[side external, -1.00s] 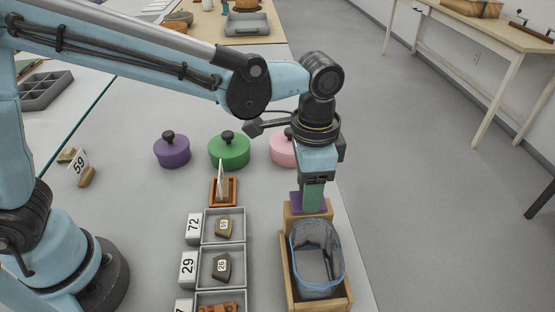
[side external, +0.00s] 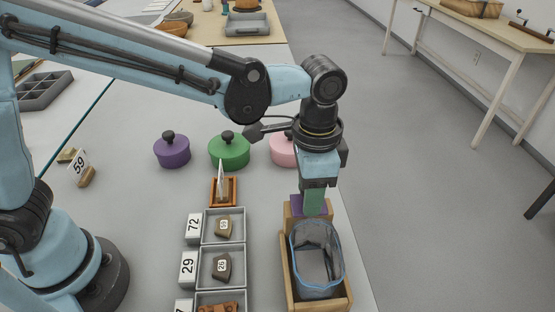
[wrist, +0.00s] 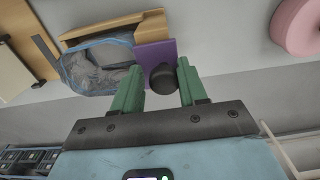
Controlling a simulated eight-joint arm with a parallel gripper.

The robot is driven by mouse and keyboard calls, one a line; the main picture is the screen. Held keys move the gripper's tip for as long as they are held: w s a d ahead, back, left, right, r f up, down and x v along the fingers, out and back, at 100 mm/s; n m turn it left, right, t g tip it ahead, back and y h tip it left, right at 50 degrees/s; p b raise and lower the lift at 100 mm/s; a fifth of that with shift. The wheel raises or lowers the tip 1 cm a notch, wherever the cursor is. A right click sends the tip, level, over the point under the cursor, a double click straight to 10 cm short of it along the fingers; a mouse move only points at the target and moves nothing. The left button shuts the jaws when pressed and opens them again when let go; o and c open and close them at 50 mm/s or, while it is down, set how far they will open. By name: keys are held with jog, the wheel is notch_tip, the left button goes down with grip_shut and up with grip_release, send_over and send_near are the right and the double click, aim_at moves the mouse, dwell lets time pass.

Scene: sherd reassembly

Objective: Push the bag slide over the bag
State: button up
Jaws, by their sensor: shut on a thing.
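The bag slide is a purple plate (wrist: 150,52) with a dark round knob (wrist: 163,78). In the side view its purple edge (side external: 296,206) shows beside my fingers. My gripper (wrist: 160,66) has green fingers on either side of the knob and is shut on it. In the side view my gripper (side external: 314,210) points down at the back end of a wooden holder (side external: 287,272). The clear bag (side external: 317,262) with a blue rim stands open in the holder. In the wrist view the bag (wrist: 95,66) lies left of the slide. My fingers hide part of the slide.
Grey trays (side external: 205,267) with numbered sherds and cards stand left of the holder. Purple (side external: 172,152), green (side external: 229,152) and pink (side external: 283,150) lidded pots stand behind. The table's right edge is close to the holder.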

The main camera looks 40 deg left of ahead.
jog(key=shift+s+d+f, duration=0.1)
jog(key=shift+s+d, duration=0.3)
jog(key=shift+d, duration=0.1)
jog(key=shift+s+d, duration=0.1)
jog(key=shift+s, duration=0.05)
jog(key=o, duration=0.5)
jog(key=shift+r, duration=2.8)
jog(key=s+a+n+t, duration=0.2)
jog(key=a+n+t, duration=0.1)
jog(key=a, duration=0.9)
jog(key=s+a+f+n+t, duration=0.1)
jog(key=a+n+t, duration=0.3)
jog(key=a, duration=0.7)
jog(key=shift+s+a+f+n, duration=0.3)
jog(key=shift+s+n, duration=0.25)
jog(key=shift+n, duration=0.45)
